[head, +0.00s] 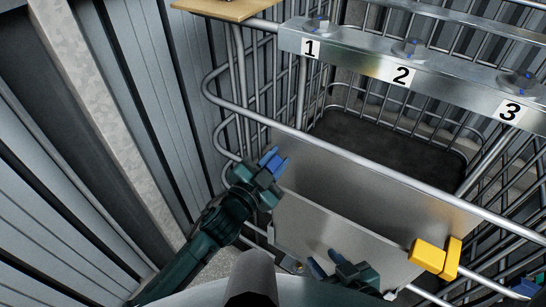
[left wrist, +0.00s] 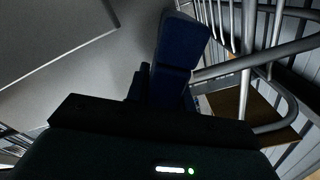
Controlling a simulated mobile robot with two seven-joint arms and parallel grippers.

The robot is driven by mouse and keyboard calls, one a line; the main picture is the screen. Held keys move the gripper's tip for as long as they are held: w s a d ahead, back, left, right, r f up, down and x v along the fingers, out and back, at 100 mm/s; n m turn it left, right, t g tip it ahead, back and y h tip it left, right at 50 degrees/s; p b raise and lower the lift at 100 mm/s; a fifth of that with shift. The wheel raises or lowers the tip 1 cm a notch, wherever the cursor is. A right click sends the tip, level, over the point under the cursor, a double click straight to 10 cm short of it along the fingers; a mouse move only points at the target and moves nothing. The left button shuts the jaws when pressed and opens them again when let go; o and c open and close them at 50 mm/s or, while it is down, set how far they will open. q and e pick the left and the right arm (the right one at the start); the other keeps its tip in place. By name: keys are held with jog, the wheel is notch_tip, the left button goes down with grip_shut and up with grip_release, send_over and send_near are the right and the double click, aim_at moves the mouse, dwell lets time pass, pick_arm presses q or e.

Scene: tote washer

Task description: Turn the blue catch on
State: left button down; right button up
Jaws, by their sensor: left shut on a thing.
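My left gripper (head: 272,163) is at the left end of the grey metal panel (head: 345,185), by the rack's front rail. It is shut on a blue block, which I take to be the blue catch (left wrist: 183,45); it stands up beyond the gripper in the left wrist view. In the head view the blue catch and the blue fingertips are hard to tell apart, and the gripper hides part of the catch. My right gripper (head: 325,263) is low in front of the panel, its blue fingers apart with nothing seen between them.
A yellow catch (head: 428,255) sits at the panel's right end. Another blue part (head: 527,287) shows at the lower right. A bar numbered 1, 2, 3 (head: 350,58) crosses the wire rack. A wooden board (head: 225,9) is at the top. Ribbed wall (head: 60,195) stands close on the left.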

dwell(0.5)
pick_arm(q)
jog(key=c, duration=1.2)
grip_release()
jog(key=shift+s, duration=0.15)
jog(key=v, duration=1.3)
jog(key=shift+b, duration=0.35)
